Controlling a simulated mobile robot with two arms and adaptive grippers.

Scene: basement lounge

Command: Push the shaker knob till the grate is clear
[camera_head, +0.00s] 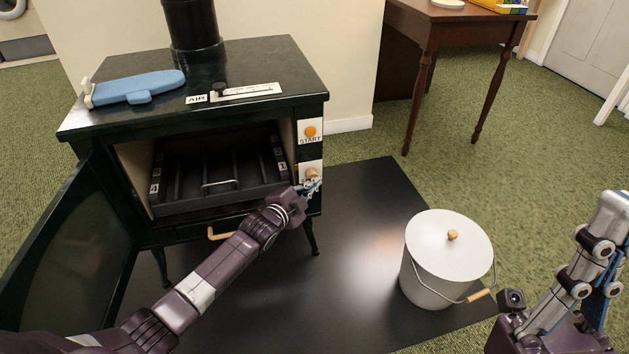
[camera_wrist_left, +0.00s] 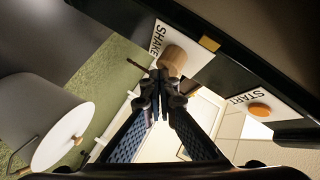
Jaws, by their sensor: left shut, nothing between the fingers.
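The black stove (camera_head: 230,120) stands with its front door swung open at left. The wooden shaker knob (camera_head: 312,174) is on a white plate at the right of the stove front. It shows in the left wrist view (camera_wrist_left: 173,60) beside the lettering "SHAKE". My left gripper (camera_head: 309,187) is shut and empty, its tips right at the knob; contact is not clear. The tips also show in the left wrist view (camera_wrist_left: 160,82). The dark grate (camera_head: 212,178) lies in the open firebox, with bars and a wire handle. My right gripper (camera_head: 600,255) is at the lower right, partly cut off.
An orange START button (camera_head: 310,131) is above the knob. A blue tool (camera_head: 135,88) and an AIR slider (camera_head: 245,91) are on the stove top. A wooden table (camera_head: 455,20) is behind.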

